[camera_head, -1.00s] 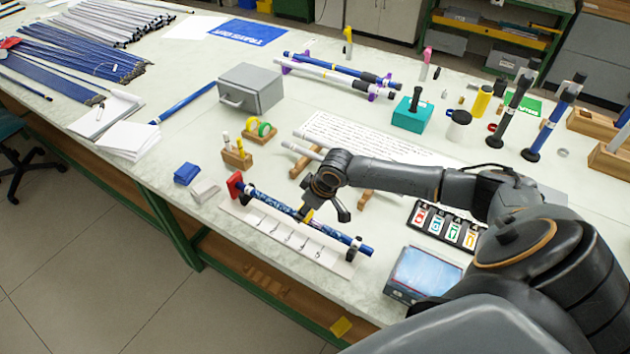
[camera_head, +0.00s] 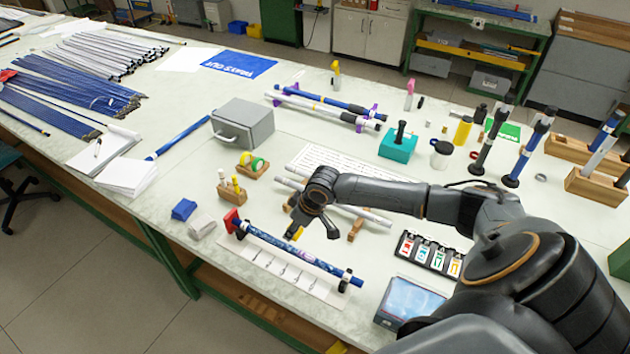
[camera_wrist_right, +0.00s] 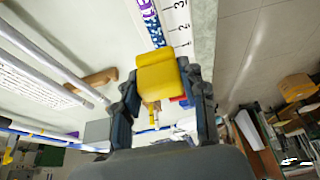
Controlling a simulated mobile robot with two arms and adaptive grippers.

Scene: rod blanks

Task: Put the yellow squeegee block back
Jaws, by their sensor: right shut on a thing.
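The yellow squeegee block (camera_wrist_right: 160,82) sits between the fingers of my right gripper (camera_wrist_right: 162,95) in the right wrist view, gripped on both sides. In the head view the block (camera_head: 295,232) shows as a small yellow patch below my right gripper (camera_head: 314,224). It appears held just behind and above the blue patterned rod (camera_head: 272,244), apart from it. That rod lies along a white numbered strip (camera_head: 262,262), with a red stop at its left end and a black support near its right end. My left gripper is not in view.
White rods on wooden rests (camera_head: 357,229) lie close behind the gripper. A blue block (camera_head: 184,209), a wooden marker holder (camera_head: 231,192) and a grey box (camera_head: 243,124) stand to the left. A labelled tray (camera_head: 430,253) and a screen (camera_head: 409,302) lie to the right.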

